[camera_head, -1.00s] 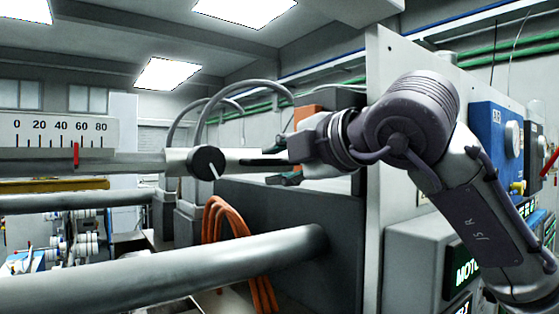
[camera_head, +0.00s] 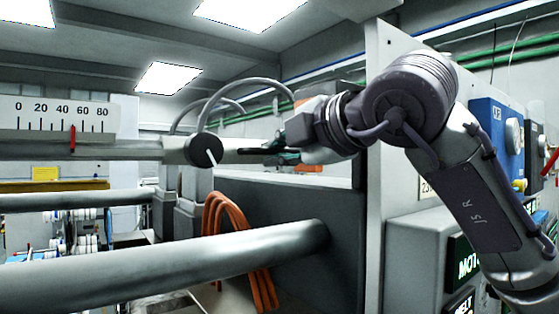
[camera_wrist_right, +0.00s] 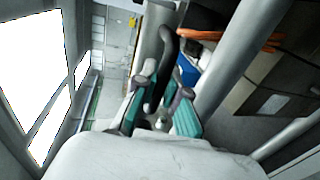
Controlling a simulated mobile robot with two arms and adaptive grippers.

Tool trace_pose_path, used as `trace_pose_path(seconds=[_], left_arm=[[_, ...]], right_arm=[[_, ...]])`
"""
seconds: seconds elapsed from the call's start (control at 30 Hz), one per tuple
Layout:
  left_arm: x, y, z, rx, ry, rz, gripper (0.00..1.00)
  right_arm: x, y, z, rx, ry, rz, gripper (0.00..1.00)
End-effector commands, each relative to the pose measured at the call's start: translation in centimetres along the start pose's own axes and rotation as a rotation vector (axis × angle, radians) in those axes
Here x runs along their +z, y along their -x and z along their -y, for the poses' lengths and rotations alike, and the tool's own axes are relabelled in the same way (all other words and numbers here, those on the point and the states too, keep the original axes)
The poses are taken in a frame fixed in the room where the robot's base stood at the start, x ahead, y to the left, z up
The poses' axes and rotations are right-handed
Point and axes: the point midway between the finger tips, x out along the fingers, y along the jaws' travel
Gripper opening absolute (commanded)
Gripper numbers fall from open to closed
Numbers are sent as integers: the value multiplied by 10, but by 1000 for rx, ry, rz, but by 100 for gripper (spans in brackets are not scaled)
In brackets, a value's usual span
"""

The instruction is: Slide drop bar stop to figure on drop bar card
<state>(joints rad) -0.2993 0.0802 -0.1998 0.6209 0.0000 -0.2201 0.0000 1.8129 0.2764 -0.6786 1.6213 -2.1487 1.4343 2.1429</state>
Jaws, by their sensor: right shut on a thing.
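A white scale (camera_head: 60,115) marked 0 to 80 is at the left of the head view. A red pointer (camera_head: 72,139) stands between its 40 and 60 marks. Below it runs a grey bar (camera_head: 110,149) with a round black knob (camera_head: 206,150) bearing a white line. My right gripper (camera_head: 268,149) is right of the knob, shut on a black handle (camera_wrist_right: 158,85), which lies between its teal pads in the wrist view. My left gripper is out of view. A white card (camera_head: 427,188) reading "23" is partly hidden by my right arm; I cannot tell if it is the drop bar card.
Thick grey tubes (camera_head: 180,265) cross below the bar. Orange cables (camera_head: 232,225) hang beneath the gripper beside a dark grey housing (camera_head: 310,205). A light panel (camera_head: 392,150) and a blue box (camera_head: 490,120) stand at the right.

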Motion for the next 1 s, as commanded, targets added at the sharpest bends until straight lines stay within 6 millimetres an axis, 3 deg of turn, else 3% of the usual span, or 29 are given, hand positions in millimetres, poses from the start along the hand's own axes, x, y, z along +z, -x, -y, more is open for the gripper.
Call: trace_pose_path(seconds=[0.1, 0.13, 0.27, 0.3, 0.67, 1.0], left_arm=[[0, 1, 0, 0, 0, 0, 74], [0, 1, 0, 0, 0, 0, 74], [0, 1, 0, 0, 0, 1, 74], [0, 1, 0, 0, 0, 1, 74], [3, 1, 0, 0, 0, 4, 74], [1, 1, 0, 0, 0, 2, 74]], right_arm=[[-1, -1, 2, -7, 2, -2, 0], [-1, -1, 2, -7, 2, -2, 14], [-1, -1, 2, -6, 2, -2, 36], [-1, -1, 1, -5, 2, -2, 37], [0, 6, 0, -1, 1, 0, 37], [0, 71, 0, 0, 3, 0, 37]])
